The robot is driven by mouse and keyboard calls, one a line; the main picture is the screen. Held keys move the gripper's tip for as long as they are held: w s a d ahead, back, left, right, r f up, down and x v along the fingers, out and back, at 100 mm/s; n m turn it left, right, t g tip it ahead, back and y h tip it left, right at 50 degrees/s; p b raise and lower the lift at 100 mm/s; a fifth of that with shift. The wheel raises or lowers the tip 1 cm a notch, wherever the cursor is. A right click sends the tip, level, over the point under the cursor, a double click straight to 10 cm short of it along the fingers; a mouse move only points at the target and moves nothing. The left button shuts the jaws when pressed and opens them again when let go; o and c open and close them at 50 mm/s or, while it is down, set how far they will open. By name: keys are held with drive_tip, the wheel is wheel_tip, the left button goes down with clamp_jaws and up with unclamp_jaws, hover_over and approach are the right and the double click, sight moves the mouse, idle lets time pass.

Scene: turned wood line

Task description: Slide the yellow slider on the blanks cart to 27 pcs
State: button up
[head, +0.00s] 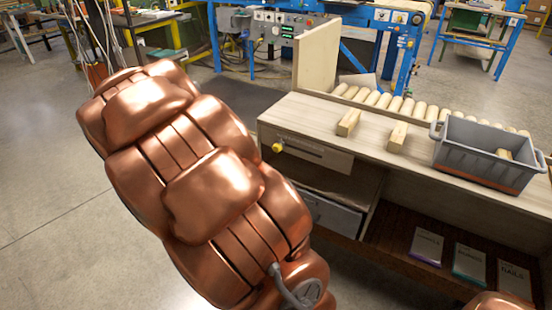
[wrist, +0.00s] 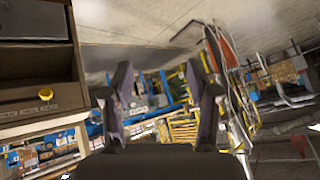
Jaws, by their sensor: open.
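The yellow slider (head: 277,148) is a small round knob on the front panel of the wooden blanks cart (head: 330,120). It sits near the left end of a slotted scale strip (head: 304,149), whose marks are too small to read. In the wrist view the yellow slider (wrist: 46,94) shows at the left, on a panel of the cart (wrist: 25,72). My gripper (wrist: 163,78) is open and empty, with its two dark fingers apart. The slider lies to the left of the fingers, clear of them. The gripper does not show in the head view.
Two wooden blanks (head: 349,122) (head: 397,137) and a grey crate (head: 483,150) stand on the cart top, by a roller row (head: 430,112). An upright board (head: 317,55) rises at its back left. A grey drawer (head: 332,213) and several boxes (head: 425,246) sit below. Floor left is open.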

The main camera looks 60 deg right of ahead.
drive_tip(key=w+d+f+m+h+b, duration=0.1)
drive_tip(key=d+f+h, duration=0.1)
drive_tip(key=d, duration=0.3)
drive_tip(key=d+f+m+h+b, duration=0.1)
drive_tip(key=d+f, duration=0.2)
drive_tip(key=d, duration=0.1)
drive_tip(key=m+g+h+b, duration=0.6)
drive_tip(key=m+h+b, duration=0.1)
drive_tip(key=h, duration=0.3)
approach(276, 150)
drive_tip(key=d, duration=0.3)
drive_tip(key=shift+w+d+f, duration=0.15)
drive_tip(key=shift+w+d, duration=0.1)
drive_tip(key=shift+d, duration=0.5)
drive_tip(key=shift+w+d+f, duration=0.1)
drive_tip(key=shift+w+d, duration=0.05)
drive_tip(key=shift+d, duration=2.95)
clamp_jaws()
